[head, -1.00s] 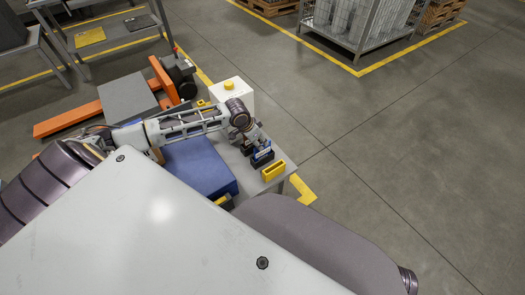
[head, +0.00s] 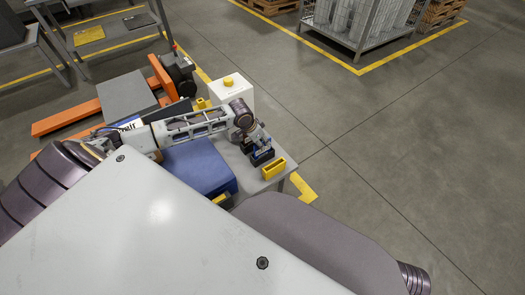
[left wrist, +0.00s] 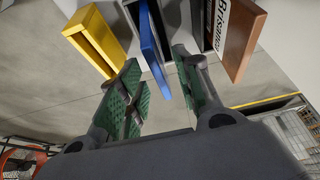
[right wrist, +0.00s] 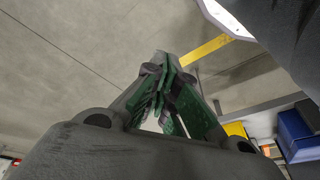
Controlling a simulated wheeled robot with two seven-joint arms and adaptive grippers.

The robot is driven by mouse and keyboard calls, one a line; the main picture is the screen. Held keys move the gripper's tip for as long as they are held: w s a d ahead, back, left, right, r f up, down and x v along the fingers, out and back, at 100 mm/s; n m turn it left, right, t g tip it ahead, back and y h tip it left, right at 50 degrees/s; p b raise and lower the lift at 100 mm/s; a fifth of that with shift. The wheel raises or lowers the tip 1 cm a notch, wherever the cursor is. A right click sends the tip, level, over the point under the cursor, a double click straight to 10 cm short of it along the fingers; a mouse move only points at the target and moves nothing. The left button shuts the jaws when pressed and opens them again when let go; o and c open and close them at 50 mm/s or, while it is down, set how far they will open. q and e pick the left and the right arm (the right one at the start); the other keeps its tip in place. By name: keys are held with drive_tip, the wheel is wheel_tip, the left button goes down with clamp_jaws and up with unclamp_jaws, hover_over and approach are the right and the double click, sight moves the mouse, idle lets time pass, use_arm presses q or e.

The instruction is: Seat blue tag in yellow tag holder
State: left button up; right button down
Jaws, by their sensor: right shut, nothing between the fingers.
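The yellow tag holder (head: 274,168) stands near the right edge of the grey table in the head view. It is a slotted block at upper left in the left wrist view (left wrist: 95,40). The blue tag (left wrist: 155,42) is a thin upright plate beside a grey block, right of the yellow holder in that view. My left gripper (left wrist: 156,72) is open, its green-padded fingers on either side of the tag's near end, with gaps visible. In the head view it hides part of the tag. My right gripper (right wrist: 172,78) is shut and empty, away from the tag.
A brown plate (left wrist: 243,38) and a white lettered panel (left wrist: 217,25) are right of the blue tag. A blue box (head: 198,166) lies under my left arm. A white box with a yellow button (head: 232,97) stands behind. Floor to the right is clear.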

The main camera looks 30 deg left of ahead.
use_arm(q)
drive_tip(key=shift+b+x, duration=0.3)
drive_tip(key=shift+x, duration=0.7)
clamp_jaws()
